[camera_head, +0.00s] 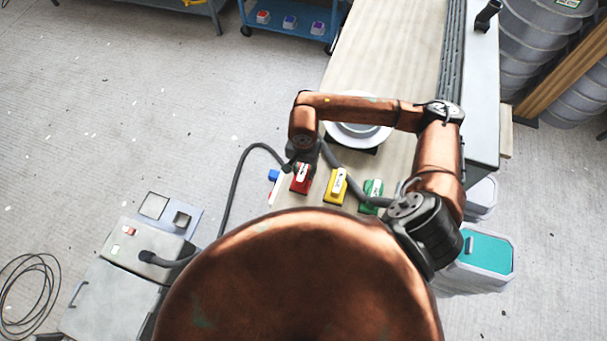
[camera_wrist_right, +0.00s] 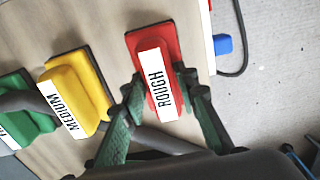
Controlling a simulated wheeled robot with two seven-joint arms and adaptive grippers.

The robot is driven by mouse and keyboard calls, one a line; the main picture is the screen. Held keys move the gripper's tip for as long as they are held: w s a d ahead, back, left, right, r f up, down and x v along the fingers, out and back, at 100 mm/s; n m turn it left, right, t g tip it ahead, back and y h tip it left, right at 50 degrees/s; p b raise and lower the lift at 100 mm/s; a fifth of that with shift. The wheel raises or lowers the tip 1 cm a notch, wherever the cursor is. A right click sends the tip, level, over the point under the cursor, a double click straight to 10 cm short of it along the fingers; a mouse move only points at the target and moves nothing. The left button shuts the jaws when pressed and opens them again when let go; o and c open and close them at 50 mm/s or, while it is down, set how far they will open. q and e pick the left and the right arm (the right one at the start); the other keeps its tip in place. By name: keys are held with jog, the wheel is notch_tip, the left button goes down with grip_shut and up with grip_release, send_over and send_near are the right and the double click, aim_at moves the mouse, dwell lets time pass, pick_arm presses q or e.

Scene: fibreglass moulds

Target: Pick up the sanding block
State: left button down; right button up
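The red sanding block (camera_head: 301,179) sits on the near end of the bench, at the left of a row of blocks. In the right wrist view the red block (camera_wrist_right: 155,55) has a white label reading ROUGH. My right gripper (camera_wrist_right: 160,82) has one green-padded finger on each side of its raised handle. The fingertips are very close to the handle sides; whether they press on it I cannot tell. In the head view my right gripper (camera_head: 303,162) is at the red block's far end, partly hidden by its own wrist. My left gripper is not in view.
A yellow block (camera_head: 336,187) marked MEDIUM and a green block (camera_head: 371,194) stand to the right. A small blue object (camera_head: 273,175) lies at the bench's left edge. A grey hose (camera_head: 233,182) runs beside it. A round white mould (camera_head: 357,134) lies farther back.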

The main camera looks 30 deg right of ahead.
jog(key=shift+c, duration=0.8)
grip_shut()
jog(key=shift+w+r, duration=0.1)
jog(key=shift+r, duration=0.05)
